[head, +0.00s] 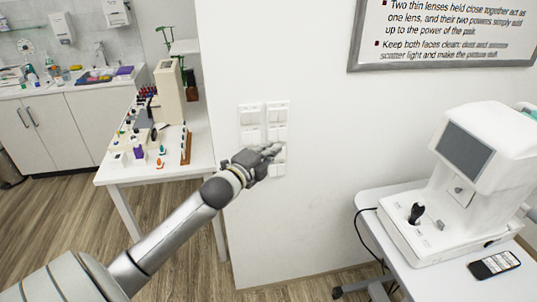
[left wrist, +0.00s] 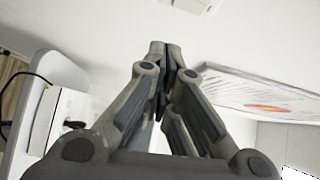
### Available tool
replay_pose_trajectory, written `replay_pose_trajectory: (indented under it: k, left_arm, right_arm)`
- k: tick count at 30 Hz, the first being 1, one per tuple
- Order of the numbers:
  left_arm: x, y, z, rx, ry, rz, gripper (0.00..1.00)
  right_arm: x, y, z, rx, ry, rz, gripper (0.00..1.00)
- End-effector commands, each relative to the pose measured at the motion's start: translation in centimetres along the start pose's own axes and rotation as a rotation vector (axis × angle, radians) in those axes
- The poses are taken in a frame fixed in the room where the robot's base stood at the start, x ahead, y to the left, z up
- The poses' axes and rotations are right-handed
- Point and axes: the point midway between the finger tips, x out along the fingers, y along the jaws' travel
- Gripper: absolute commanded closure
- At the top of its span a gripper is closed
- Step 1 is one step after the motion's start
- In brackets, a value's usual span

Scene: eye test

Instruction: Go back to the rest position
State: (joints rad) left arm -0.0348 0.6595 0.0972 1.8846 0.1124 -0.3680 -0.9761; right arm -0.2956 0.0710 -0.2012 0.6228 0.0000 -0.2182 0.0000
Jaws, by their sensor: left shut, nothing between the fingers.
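My left arm reaches in from the lower left in the head view. My left gripper (head: 272,150) is in front of the white wall, at the lower part of a group of light switches (head: 277,113). I cannot tell whether the fingertips touch the switches. In the left wrist view the gripper's fingers (left wrist: 165,52) are together, with nothing between them. My right gripper is not in either view.
A white table (head: 122,174) with small bottles and boxes stands at the left. A white eye-test machine (head: 478,165) and a phone (head: 494,265) are on a table at the right. A framed sign (head: 448,67) hangs above. Wooden floor shows at lower left.

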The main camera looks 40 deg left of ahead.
Motion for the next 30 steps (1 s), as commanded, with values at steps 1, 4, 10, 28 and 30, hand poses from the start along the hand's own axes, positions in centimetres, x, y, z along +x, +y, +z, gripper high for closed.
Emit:
replay_pose_trajectory:
  k: [1,4,10,28,30]
  left_arm:
    - [-0.4,0.2,0.0,0.001,0.000,0.002,1.00]
    - [-0.7,0.1,0.0,0.000,0.000,0.001,1.00]
    - [-0.9,0.1,0.0,0.000,0.000,0.001,1.00]
    - [-0.6,5.3,1.1,-0.082,-0.036,0.081,1.00]
    - [-0.8,9.7,1.9,-0.152,-0.067,0.146,1.00]
  right_arm:
    - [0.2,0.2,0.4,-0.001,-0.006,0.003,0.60]
    - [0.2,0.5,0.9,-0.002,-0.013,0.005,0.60]
    - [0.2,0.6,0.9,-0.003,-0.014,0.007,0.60]
    - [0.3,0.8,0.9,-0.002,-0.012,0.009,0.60]
    - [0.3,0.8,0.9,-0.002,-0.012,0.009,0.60]
